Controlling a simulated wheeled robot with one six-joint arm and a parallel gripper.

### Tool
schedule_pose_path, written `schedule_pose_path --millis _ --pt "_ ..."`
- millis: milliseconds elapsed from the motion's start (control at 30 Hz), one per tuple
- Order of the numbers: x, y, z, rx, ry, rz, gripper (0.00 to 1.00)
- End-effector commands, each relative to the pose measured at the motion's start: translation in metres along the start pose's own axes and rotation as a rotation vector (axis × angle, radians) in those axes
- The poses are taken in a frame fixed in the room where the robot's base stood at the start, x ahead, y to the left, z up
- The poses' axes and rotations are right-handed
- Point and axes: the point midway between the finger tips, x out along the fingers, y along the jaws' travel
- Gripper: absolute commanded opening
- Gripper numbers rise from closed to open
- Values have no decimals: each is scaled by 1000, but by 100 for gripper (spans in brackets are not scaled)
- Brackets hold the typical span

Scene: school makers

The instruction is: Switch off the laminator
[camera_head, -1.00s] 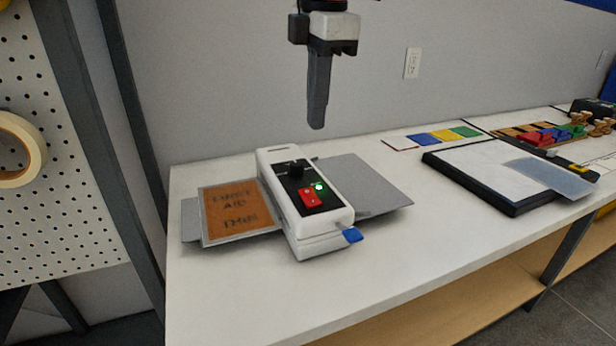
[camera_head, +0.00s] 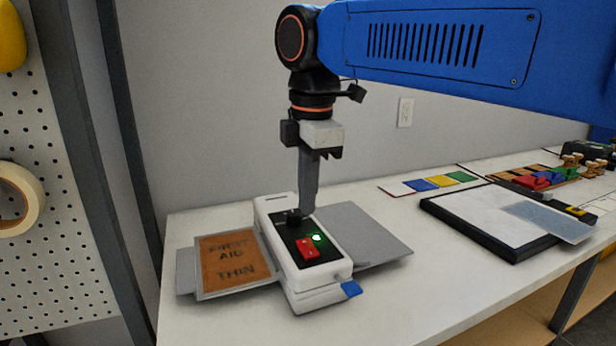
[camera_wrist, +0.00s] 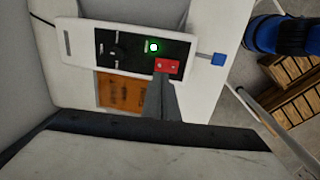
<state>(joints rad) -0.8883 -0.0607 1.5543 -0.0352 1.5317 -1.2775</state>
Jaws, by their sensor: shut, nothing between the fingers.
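The white laminator (camera_head: 324,283) stands on the table with a black top panel. The panel carries a red rocker switch (camera_head: 306,248), a lit green light (camera_head: 317,238) and a black knob (camera_head: 293,216). My gripper (camera_head: 308,213) is shut and empty, pointing down over the panel near the knob. In the wrist view the fingers (camera_wrist: 158,80) reach toward the red switch (camera_wrist: 167,66), and the green light (camera_wrist: 153,47) shows beside it. I cannot tell whether the fingertips touch anything.
A blue tab (camera_head: 351,289) sticks out at the laminator's front. A grey tray (camera_head: 378,248) extends to its right. A black-framed board (camera_head: 470,232) and coloured cards (camera_head: 440,182) lie further right. The table's front is clear.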

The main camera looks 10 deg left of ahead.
Motion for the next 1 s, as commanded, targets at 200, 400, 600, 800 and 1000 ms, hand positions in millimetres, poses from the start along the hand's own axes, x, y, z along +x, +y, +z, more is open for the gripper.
schedule_pose_path --millis 200,400,600,800,1000 --pt "38 -1 0 0 -1 -3 0" --pt "62 0 0 0 0 -1 0" --pt "71 0 0 0 0 0 0" --pt "71 0 0 0 0 0 0" --pt "74 1 0 0 0 -1 0"
